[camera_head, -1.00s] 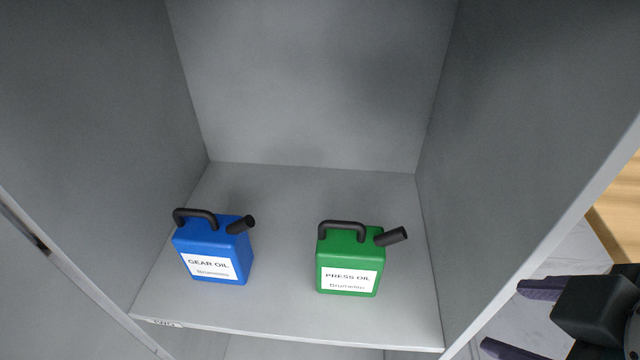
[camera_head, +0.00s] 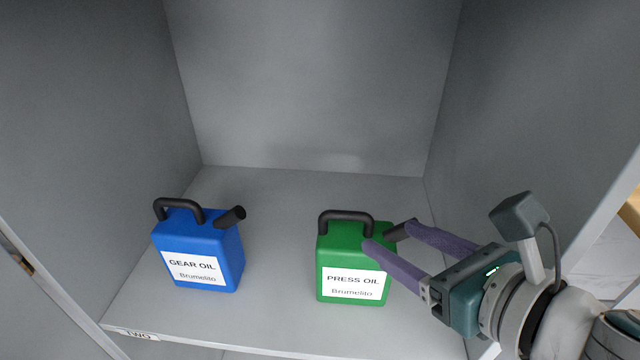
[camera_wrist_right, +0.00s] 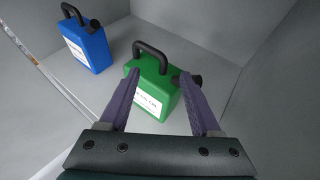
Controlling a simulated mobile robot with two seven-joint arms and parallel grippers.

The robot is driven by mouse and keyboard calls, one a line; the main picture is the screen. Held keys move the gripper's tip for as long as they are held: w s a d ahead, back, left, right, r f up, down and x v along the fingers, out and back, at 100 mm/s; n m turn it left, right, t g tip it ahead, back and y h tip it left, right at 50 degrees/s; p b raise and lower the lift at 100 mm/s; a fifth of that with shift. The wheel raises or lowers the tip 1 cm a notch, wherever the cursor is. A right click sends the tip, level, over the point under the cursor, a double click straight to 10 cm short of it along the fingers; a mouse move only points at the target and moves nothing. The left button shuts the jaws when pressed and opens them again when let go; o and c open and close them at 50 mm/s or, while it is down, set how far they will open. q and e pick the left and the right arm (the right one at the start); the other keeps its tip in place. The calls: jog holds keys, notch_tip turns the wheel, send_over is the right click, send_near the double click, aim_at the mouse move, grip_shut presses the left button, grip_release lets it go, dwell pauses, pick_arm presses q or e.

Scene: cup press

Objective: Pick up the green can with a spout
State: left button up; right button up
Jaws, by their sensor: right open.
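The green can (camera_head: 340,248) stands upright on the shelf, with a white "PRESS OIL" label, a dark handle on top and a dark spout at its right. My right gripper (camera_head: 390,234) is open at the can's upper right, its purple fingers pointing left. In the head view one finger passes in front of the can's upper right edge and the other lies by the spout. In the right wrist view the green can (camera_wrist_right: 158,92) shows between and beyond the open fingers (camera_wrist_right: 157,78). I cannot tell whether they touch it. My left gripper is not in view.
A blue can (camera_head: 205,238) labelled "GEAR OIL" stands to the left on the same shelf (camera_head: 275,300), also in the right wrist view (camera_wrist_right: 92,48). Grey cabinet walls close in both sides and the back. The shelf between the cans is clear.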

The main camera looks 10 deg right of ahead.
aim_at(367, 222)
jog(key=b+x, duration=0.1)
jog(key=x, duration=0.4)
jog(key=shift+w+f, duration=0.15)
jog(key=shift+f, duration=0.1)
grip_shut()
jog(key=shift+r, duration=0.25)
dwell(0.9)
